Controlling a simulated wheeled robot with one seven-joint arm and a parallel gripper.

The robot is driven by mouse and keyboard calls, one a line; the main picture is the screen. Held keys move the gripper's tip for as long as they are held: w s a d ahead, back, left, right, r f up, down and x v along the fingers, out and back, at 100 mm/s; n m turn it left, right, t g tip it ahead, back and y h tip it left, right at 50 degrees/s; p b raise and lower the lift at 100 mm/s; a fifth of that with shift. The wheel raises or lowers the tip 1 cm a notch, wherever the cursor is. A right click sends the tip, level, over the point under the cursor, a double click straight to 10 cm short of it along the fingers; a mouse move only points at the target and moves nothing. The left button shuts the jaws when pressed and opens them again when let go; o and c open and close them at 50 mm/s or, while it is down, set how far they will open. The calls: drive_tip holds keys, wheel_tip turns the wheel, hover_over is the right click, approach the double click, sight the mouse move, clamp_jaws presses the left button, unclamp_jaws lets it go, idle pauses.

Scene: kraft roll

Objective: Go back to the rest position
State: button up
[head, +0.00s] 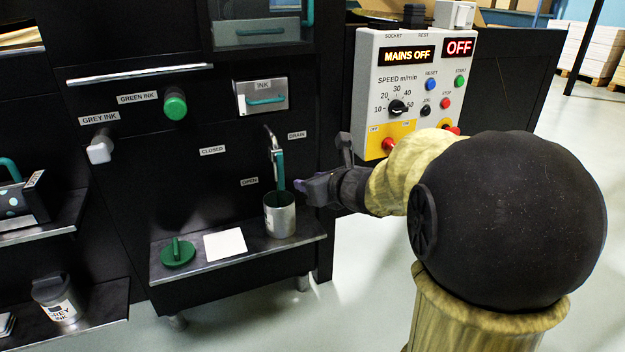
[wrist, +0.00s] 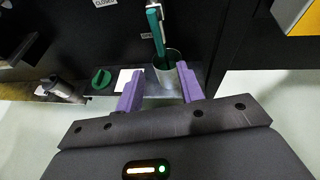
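My gripper (head: 318,186) is held out in front of the black machine, just right of the drain lever and the metal cup. In the wrist view its two purple fingers (wrist: 158,88) are spread apart with nothing held between them. The metal cup (head: 280,222) stands upright on the small shelf under the drain lever (head: 279,165), which has a teal handle pointing down towards the "OPEN" label. The cup also shows beyond the fingers in the wrist view (wrist: 171,58). The fingers look apart from both cup and lever.
A green lid (head: 177,252) and a white square (head: 225,244) lie on the shelf (head: 165,274). The control panel (head: 408,85) reads MAINS OFF and OFF, close behind my arm. A grey ink can (head: 58,298) stands on a lower left shelf. Open floor lies in front.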

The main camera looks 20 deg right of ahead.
drive_tip(key=s+a+f+n+g+h+p, duration=0.15)
drive_tip(key=s+n+g+p, duration=0.35)
drive_tip(key=s+n+p, duration=0.75)
drive_tip(key=s+a+f+n+g+h+p, duration=0.1)
drive_tip(key=s+n+g+h+p, duration=0.5)
drive_tip(key=n, duration=1.4)
wheel_tip(320, 180, up, 38)
drive_tip(key=s+y+p, duration=0.2)
drive_tip(key=y+p, duration=0.1)
drive_tip(key=p, duration=3.2)
drive_tip(key=shift+s+f+t+p, duration=0.15)
drive_tip(key=shift+s+t+p, duration=0.15)
drive_tip(key=shift+t, duration=0.1)
